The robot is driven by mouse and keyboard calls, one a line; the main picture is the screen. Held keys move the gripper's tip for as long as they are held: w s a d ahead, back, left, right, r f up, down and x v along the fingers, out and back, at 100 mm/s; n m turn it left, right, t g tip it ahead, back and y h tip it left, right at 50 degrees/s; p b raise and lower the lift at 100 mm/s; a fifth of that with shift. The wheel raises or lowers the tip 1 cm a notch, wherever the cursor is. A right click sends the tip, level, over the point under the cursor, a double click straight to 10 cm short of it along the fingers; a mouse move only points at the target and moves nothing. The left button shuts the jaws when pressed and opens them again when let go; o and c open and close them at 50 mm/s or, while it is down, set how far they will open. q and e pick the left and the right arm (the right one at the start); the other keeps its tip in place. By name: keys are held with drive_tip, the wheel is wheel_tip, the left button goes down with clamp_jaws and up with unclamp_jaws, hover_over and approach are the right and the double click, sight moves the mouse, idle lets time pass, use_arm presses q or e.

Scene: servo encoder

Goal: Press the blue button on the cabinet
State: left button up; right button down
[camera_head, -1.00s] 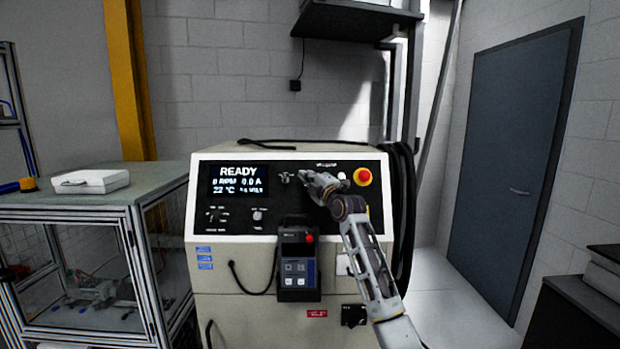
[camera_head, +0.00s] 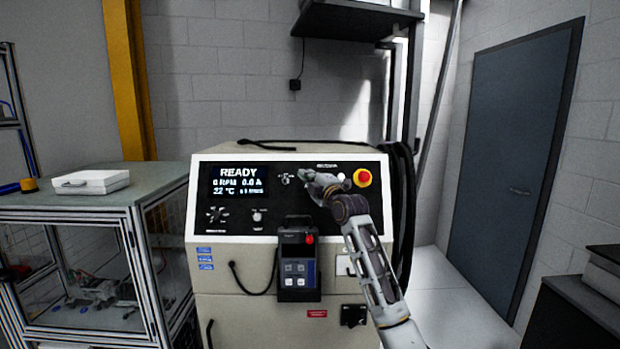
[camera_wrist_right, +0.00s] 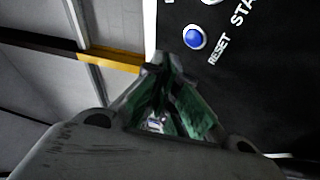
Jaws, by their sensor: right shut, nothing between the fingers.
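The cream cabinet (camera_head: 260,325) stands in the middle with a black control panel (camera_head: 228,190) and a lit screen reading READY (camera_head: 238,181). The blue button (camera_wrist_right: 195,38) shows in the right wrist view, beside the label RESET. It is hidden in the head view behind my right gripper. My right gripper (camera_head: 310,174) is in front of the upper part of the panel; its fingers (camera_wrist_right: 168,60) are shut and empty. In the wrist view the fingertips lie a little below and left of the button; I cannot tell how far from the panel. My left gripper is not in view.
A red emergency knob (camera_head: 362,177) on a yellow ring and a white button (camera_head: 341,176) are right of my gripper. A handheld pendant (camera_head: 299,262) hangs on the cabinet front. Black cables (camera_head: 405,200) hang at its right side. A glazed bench (camera_head: 140,215) stands left.

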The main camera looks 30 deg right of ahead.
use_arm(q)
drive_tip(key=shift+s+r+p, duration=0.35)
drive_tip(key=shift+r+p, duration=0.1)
use_arm(e)
drive_tip(key=s, duration=0.1)
drive_tip(key=s+a+r, duration=0.1)
drive_tip(key=shift+s+a+r, duration=0.25)
drive_tip(key=shift+s+a, duration=0.05)
drive_tip(key=shift+s, duration=0.1)
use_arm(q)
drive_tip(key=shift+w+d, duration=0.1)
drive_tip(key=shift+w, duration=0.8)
